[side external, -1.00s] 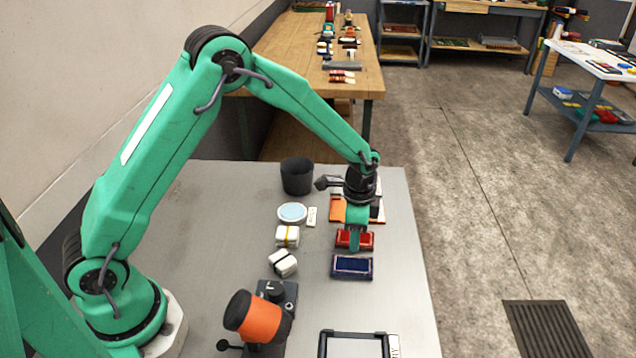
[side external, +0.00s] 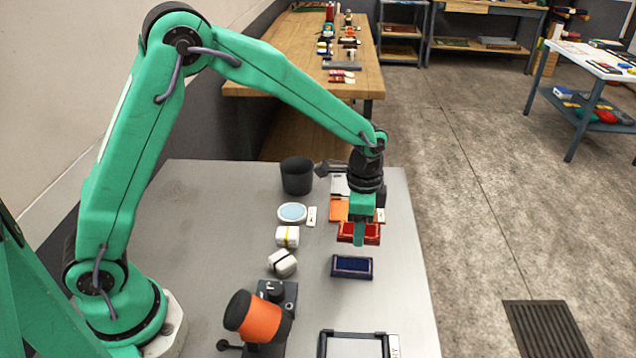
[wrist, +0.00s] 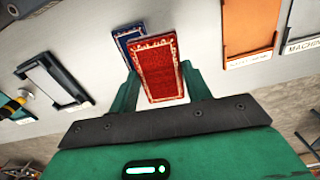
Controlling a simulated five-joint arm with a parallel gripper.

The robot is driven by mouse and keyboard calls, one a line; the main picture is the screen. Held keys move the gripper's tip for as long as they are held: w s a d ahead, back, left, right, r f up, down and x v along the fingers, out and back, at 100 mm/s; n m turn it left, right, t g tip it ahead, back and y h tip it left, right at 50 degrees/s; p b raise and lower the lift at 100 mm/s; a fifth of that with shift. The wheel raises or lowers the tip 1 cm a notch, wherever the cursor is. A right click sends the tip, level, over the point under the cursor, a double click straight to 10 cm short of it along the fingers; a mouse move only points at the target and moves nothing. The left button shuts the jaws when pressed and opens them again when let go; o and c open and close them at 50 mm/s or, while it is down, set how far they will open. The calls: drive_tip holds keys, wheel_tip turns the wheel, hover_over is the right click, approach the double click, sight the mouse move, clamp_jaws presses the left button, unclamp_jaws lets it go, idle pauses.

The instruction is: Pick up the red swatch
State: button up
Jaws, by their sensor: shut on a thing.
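The red swatch (side external: 345,230) is a small red block with a pale patterned border. My gripper (side external: 359,240) is shut on it from above, with the green fingers at its two sides. In the wrist view the red swatch (wrist: 160,72) sits between the fingers, its patterned face showing, and partly covers a blue swatch (wrist: 124,37). In the side view the swatch appears a little above the table. The blue swatch (side external: 352,267) lies on the table nearer the camera, apart from the red one.
An orange tray (side external: 337,210) lies just behind. A black cup (side external: 297,176), a round pale-blue dish (side external: 292,212) and two white bundles (side external: 287,236) stand to the left. An orange roller device (side external: 260,318) and a framed tray (side external: 355,334) are at the front.

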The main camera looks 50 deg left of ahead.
drive_tip(key=s+d+r, duration=0.4)
drive_tip(key=d, duration=0.1)
drive_tip(key=shift+s+d+r, duration=0.2)
drive_tip(key=shift+s+d, duration=0.05)
drive_tip(key=shift+s, duration=0.15)
idle(0.3)
drive_tip(key=w+a+f, duration=0.1)
drive_tip(key=w+a, duration=0.8)
drive_tip(key=w, duration=0.5)
drive_tip(key=w+a+f, duration=0.1)
drive_tip(key=w+a, duration=0.3)
drive_tip(key=a, duration=0.3)
drive_tip(key=w+a+f+n, duration=0.1)
drive_tip(key=w+a, duration=0.3)
drive_tip(key=a, duration=0.4)
drive_tip(key=shift+f, duration=0.35)
drive_tip(key=shift+w+f, duration=0.1)
drive_tip(key=shift+f, duration=0.1)
drive_tip(key=shift+f, duration=2.7)
drive_tip(key=shift+f, duration=0.45)
